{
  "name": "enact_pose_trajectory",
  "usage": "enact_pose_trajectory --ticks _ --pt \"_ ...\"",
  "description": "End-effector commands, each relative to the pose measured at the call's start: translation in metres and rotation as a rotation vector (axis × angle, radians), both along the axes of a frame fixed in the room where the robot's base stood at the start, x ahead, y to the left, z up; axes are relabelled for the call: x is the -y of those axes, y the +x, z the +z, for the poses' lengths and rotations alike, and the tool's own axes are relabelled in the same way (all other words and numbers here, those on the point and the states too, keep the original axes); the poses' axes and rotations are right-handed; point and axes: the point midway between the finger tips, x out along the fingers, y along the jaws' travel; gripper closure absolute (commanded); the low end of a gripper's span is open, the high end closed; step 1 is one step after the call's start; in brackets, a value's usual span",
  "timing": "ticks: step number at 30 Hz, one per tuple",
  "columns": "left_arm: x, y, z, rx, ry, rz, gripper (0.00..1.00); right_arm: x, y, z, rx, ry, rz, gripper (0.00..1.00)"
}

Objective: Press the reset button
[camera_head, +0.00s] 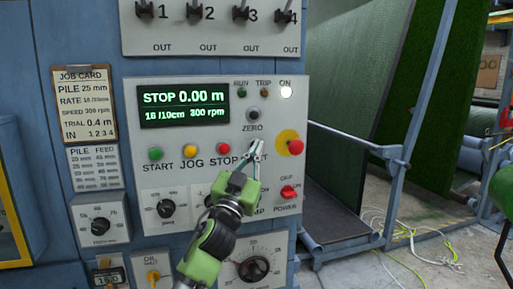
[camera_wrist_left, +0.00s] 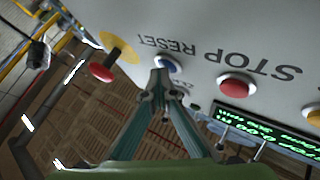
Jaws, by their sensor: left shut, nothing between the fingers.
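The display (camera_head: 184,108) reads STOP 0.00 m.
The red STOP button (camera_head: 241,153) is just left of the fingertips, with yellow JOG (camera_head: 191,152) and green START (camera_head: 155,154) further left. A red mushroom button (camera_head: 296,147) on a yellow disc is close on the right. A black ZERO button (camera_head: 253,115) is above.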

Motion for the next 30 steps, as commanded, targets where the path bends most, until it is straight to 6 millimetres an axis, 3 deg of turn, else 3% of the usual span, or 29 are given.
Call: enact_pose_trajectory --ticks 24,30 --pt "0.006 -0.020 -0.002 -0.001 0.000 0.000 1.00 0.001 0.000 0.007 0.000 -0.001 0.000 0.76" --pt "0.012 -0.036 -0.001 -0.001 -0.001 0.000 1.00 0.000 0.000 0.013 0.000 0.000 0.000 0.76"
